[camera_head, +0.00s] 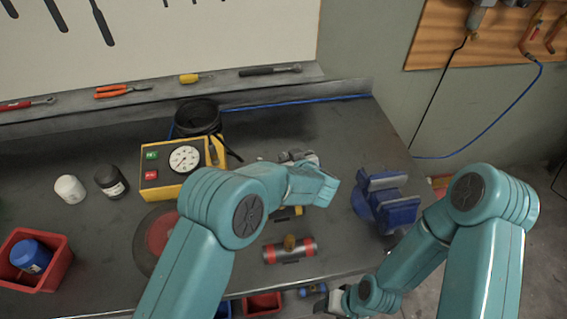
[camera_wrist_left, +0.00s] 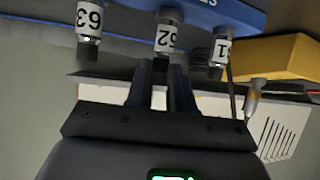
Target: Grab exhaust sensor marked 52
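In the left wrist view, several sensors with white labels hang in a row from a blue holder (camera_wrist_left: 235,12). The middle one is the sensor marked 52 (camera_wrist_left: 166,38), its first digit partly unclear. On either side are a sensor that looks marked 63 or 53 (camera_wrist_left: 89,20) and one whose label ends in 1 (camera_wrist_left: 220,52). The fingers of my left gripper (camera_wrist_left: 165,85) are apart, in line with the middle sensor's dark tip; contact is not clear. In the head view, my left gripper (camera_head: 300,158) is partly hidden by my arm. My right gripper (camera_head: 338,302) is low, at the bottom edge.
A red bin (camera_head: 50,282) is at the left. Tools lie along the back ledge (camera_head: 230,76).

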